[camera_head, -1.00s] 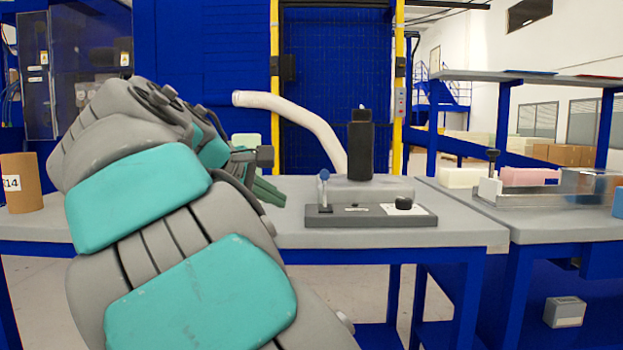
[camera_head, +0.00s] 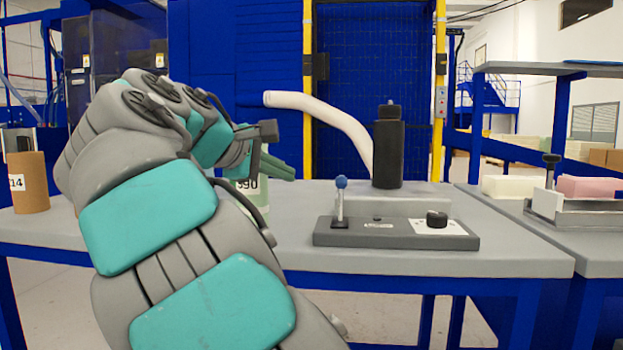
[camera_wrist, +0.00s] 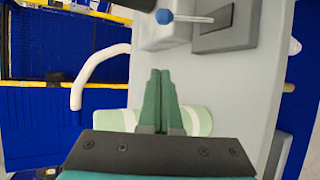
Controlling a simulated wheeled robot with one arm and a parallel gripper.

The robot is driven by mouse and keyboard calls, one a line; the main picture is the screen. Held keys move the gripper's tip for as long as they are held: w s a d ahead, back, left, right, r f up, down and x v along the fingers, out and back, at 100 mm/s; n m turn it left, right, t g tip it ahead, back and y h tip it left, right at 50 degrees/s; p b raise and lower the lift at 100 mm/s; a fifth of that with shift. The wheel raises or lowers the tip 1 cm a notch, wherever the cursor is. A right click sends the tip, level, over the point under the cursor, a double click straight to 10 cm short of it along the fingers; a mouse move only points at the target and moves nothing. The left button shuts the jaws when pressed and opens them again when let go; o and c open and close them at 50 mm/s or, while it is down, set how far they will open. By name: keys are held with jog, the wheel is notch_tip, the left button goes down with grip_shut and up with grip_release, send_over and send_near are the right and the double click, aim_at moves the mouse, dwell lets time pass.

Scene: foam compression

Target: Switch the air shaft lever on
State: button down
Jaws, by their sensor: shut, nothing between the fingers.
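The air shaft lever (camera_head: 340,203) stands upright at the left end of a dark control base, a thin metal rod with a blue ball on top. In the wrist view the lever (camera_wrist: 190,18) is at the top, its blue ball pointing left. My gripper (camera_head: 285,170) is to the left of the lever in the head view and apart from it. In the wrist view my green gripper fingers (camera_wrist: 160,80) are together with nothing between them. They lie in front of a pale green cylinder (camera_wrist: 196,121).
The control base (camera_head: 400,237) also carries a black knob (camera_head: 436,218). A black cylinder (camera_head: 388,155) stands behind it, near a white hose (camera_head: 325,112). A brown cylinder (camera_head: 29,184) is at the far left. The table (camera_head: 510,256) is clear in front of the base.

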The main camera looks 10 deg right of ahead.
aim_at(341, 200)
jog(key=x, duration=1)
jog(key=shift+b, duration=0.4)
jog(key=shift+s+d+r, duration=0.25)
jog(key=shift+s, duration=0.35)
jog(key=shift+s+d+r, duration=0.25)
jog(key=shift+s+d, duration=0.05)
jog(key=shift+s, duration=0.25)
jog(key=shift+s+d+r, duration=0.2)
jog(key=shift+s+d, duration=0.2)
jog(key=shift+s, duration=0.1)
jog(key=shift+s+b, duration=0.25)
jog(key=shift+b, duration=0.35)
jog(key=shift+s+a+r+m+t+h+b, duration=0.15)
jog(key=shift+s+m+t+h+b, duration=0.15)
jog(key=shift+s+t+h+b, duration=0.45)
